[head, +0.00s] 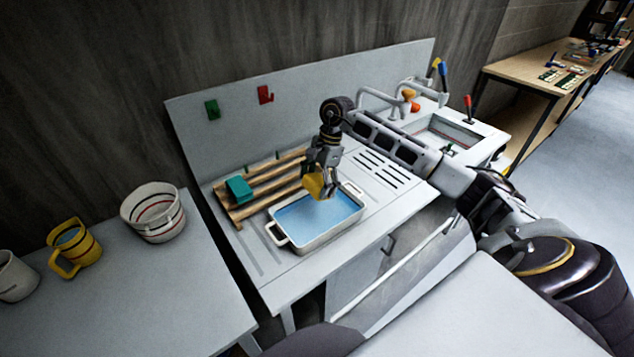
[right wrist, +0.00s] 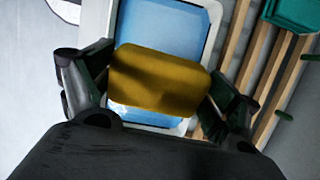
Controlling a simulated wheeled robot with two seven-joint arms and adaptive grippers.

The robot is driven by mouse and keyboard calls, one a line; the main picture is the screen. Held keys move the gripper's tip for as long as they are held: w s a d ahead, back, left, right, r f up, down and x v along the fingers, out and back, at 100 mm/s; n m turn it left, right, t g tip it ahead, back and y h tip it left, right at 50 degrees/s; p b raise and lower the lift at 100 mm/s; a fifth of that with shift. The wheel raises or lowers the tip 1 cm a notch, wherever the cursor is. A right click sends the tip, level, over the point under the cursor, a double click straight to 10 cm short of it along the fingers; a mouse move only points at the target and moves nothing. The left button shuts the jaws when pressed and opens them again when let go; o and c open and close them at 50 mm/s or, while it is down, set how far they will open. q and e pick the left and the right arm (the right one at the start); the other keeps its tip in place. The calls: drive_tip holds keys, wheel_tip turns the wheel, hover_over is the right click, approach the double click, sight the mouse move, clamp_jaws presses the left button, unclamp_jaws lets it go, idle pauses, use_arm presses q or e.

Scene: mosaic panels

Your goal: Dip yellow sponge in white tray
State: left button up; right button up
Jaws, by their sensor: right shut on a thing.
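The yellow sponge (head: 315,185) is between the fingers of my right gripper (head: 320,188), which is shut on it. In the right wrist view the sponge (right wrist: 160,80) spans the space between both fingers. The white tray (head: 318,240) stands on the counter and holds blue liquid. In the head view the sponge is over the tray's far part. The tray also shows behind the sponge in the right wrist view (right wrist: 214,20). I cannot tell whether the sponge touches the liquid. My left gripper is not in view.
A wooden slatted rack (head: 270,188) with a teal block (head: 239,188) lies behind the tray. A sink (head: 450,135) with taps is at the right. A side table at the left holds a striped bowl (head: 153,213), a yellow mug (head: 75,245) and a white mug (head: 14,277).

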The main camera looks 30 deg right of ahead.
drive_tip(key=shift+f+b, duration=2.7)
drive_tip(key=shift+f, duration=1.85)
drive_tip(key=shift+f+b, duration=0.45)
drive_tip(key=shift+f, duration=0.35)
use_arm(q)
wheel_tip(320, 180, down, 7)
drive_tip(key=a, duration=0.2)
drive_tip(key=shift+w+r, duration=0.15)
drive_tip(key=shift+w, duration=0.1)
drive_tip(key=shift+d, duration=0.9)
use_arm(e)
drive_tip(key=shift+a, duration=0.15)
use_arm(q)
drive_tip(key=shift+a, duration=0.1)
use_arm(e)
drive_tip(key=shift+a, duration=0.2)
